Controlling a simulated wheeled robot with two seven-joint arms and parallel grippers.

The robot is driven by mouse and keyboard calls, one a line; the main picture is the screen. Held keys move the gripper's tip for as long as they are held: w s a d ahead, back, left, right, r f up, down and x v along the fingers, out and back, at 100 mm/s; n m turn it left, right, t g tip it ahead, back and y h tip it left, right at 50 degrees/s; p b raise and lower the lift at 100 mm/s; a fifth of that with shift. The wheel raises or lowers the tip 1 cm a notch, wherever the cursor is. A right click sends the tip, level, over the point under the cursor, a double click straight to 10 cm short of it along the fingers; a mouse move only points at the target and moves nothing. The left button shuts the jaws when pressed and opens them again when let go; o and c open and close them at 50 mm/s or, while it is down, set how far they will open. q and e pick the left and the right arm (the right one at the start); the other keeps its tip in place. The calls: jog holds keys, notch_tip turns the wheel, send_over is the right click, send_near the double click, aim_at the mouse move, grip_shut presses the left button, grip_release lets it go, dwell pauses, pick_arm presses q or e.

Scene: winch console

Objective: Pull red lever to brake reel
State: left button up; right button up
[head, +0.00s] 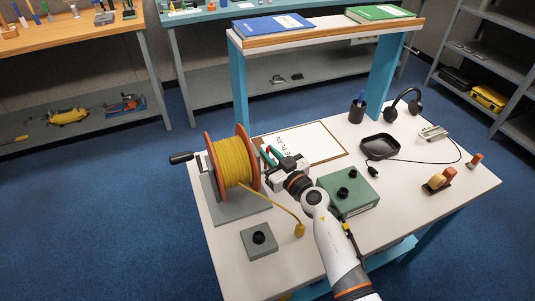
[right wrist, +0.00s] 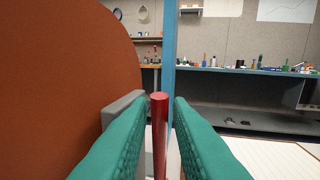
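The reel (head: 232,170) has orange flanges and is wound with yellow rope, on a grey stand on the white table (head: 220,240). My right gripper (head: 268,154), with green finger pads, is close to the reel's right flange. In the right wrist view the red lever (right wrist: 160,135) stands upright between the two pads (right wrist: 161,115). A narrow gap shows on each side of it, so the gripper is open around the lever. The orange flange (right wrist: 60,80) fills the left of that view. In the head view the lever is hidden or too small to tell. My left gripper is not in view.
A green box with black knobs (head: 348,192) stands right of my arm. A grey block with a black knob (head: 259,242) is in front of the reel. The yellow rope end (head: 300,230) lies nearby. A clipboard (head: 305,145) is behind my gripper. A crank handle (head: 181,157) sticks out left.

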jog(key=shift+x, duration=0.75)
grip_shut()
